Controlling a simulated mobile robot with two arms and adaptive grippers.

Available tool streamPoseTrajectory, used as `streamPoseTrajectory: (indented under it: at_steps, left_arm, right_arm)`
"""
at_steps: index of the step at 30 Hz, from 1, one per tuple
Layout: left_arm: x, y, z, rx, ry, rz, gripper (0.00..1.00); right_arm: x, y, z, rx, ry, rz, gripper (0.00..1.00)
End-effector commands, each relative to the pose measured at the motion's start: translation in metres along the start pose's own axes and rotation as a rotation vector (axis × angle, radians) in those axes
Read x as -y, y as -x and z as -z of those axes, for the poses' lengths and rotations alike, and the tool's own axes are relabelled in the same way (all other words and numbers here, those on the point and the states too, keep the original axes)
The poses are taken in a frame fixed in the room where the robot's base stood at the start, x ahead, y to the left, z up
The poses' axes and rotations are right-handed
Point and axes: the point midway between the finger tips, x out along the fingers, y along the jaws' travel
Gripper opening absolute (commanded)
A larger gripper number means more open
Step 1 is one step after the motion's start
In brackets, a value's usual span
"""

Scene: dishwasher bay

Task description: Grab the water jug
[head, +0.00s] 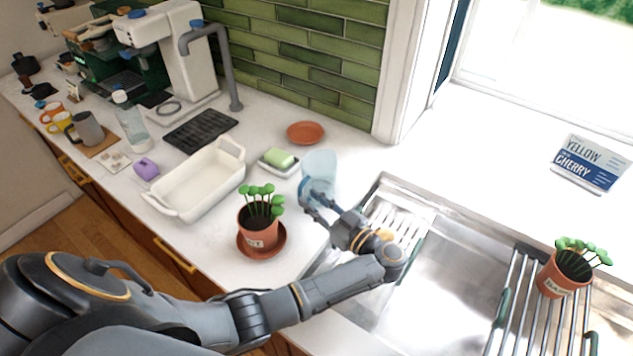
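A translucent pale-blue jug (320,166) stands on the white counter, just left of the sink.
A potted plant on a saucer (262,240) stands close to the left of my gripper. A soap dish (278,161), a white baking dish (197,182) and a terracotta saucer (305,132) are nearby. The sink (440,285) lies to the right, with another potted plant (566,274).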

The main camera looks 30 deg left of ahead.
Motion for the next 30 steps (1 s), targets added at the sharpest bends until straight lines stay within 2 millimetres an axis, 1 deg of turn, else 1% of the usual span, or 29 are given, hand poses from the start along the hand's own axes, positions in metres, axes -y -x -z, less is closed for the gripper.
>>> streamPoseTrajectory:
  at_steps: [1, 4, 9, 12, 17, 18, 21, 30]
  left_arm:
    - [0.001, -0.008, 0.005, -0.005, -0.002, 0.002, 0.24]
    - [0.003, -0.024, 0.007, -0.006, -0.004, 0.002, 0.24]
    - [0.003, -0.044, 0.003, -0.003, -0.002, 0.0, 0.24]
    - [0.003, -0.047, 0.001, 0.0, -0.001, 0.0, 0.24]
    - [0.003, -0.047, 0.001, 0.0, -0.001, 0.0, 0.24]
    - [0.003, -0.047, 0.001, 0.0, -0.001, 0.0, 0.2]
    - [0.003, -0.047, 0.001, 0.0, -0.001, 0.0, 0.0]
    - [0.003, -0.047, 0.001, -0.001, 0.001, 0.0, 0.0]
  right_arm:
    - [-0.001, 0.008, 0.001, 0.0, 0.001, -0.001, 0.4]
    - [-0.004, 0.019, 0.002, 0.0, 0.002, -0.005, 0.4]
    - [-0.01, 0.024, 0.002, 0.0, 0.005, -0.011, 0.4]
    - [-0.01, 0.024, 0.002, 0.0, 0.006, -0.012, 0.4]
    - [-0.01, 0.023, 0.002, -0.001, 0.006, -0.012, 0.4]
    - [-0.01, 0.023, 0.003, -0.001, 0.006, -0.012, 0.4]
    - [-0.01, 0.023, 0.003, -0.001, 0.006, -0.012, 0.4]
    - [-0.01, 0.023, 0.003, -0.002, 0.005, -0.011, 0.4]
